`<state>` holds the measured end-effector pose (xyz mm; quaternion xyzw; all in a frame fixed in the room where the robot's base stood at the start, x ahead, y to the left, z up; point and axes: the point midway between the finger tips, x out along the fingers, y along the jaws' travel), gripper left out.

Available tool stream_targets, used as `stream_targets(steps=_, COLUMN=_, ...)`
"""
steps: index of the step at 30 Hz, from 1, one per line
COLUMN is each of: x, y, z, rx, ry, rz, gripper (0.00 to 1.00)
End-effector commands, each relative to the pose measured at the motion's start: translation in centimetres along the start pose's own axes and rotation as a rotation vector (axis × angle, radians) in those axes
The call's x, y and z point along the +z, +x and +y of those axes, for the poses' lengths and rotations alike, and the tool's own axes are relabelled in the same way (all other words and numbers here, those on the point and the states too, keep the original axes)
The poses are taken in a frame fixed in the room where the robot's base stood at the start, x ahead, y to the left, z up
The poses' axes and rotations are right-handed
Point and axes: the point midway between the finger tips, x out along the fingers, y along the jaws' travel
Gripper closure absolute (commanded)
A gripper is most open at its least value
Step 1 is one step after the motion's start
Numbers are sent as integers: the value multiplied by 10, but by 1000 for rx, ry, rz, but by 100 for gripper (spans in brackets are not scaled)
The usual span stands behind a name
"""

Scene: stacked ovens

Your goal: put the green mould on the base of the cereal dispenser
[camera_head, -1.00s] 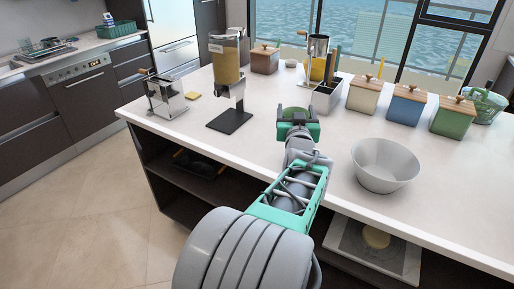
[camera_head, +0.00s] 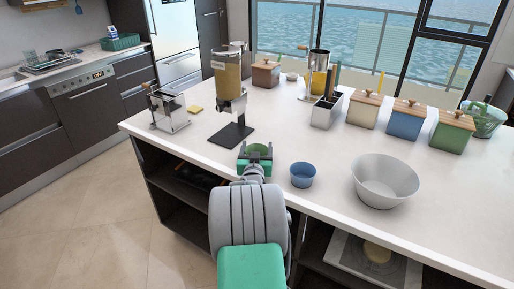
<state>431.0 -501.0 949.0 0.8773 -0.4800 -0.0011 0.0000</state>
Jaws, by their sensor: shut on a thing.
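The green mould (camera_head: 257,149) is a small round cup held in my gripper (camera_head: 256,156) at the island's front edge. My gripper is shut on it, with a jaw at either side. The cereal dispenser (camera_head: 227,80) stands beyond and a little left of my gripper, a tall clear container of yellowish cereal on a stand. Its flat black base (camera_head: 231,136) lies on the counter just behind and left of the mould. The base looks bare. The mould is apart from the base in the picture; its exact height above the counter is hard to tell.
A blue mould (camera_head: 303,175) stands right of my gripper, with a large white bowl (camera_head: 386,182) further right. A metal pasta machine (camera_head: 168,110) and a yellow sponge (camera_head: 195,109) are left of the dispenser. Lidded boxes (camera_head: 408,118) and a utensil holder (camera_head: 326,110) stand behind.

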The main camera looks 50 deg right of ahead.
Motion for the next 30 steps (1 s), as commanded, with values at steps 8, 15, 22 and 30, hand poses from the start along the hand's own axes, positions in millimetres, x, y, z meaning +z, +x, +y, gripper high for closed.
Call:
stream_targets(steps=8, x=1, y=0, z=0, rx=0, ry=1, rz=3, gripper=69)
stream_targets(steps=15, x=0, y=0, z=0, rx=0, ry=1, rz=2, gripper=11)
stream_targets(steps=22, x=0, y=0, z=0, rx=0, ry=1, rz=1, gripper=5)
stream_targets(steps=30, x=2, y=-13, z=-1, rx=-2, ry=1, rz=2, gripper=5)
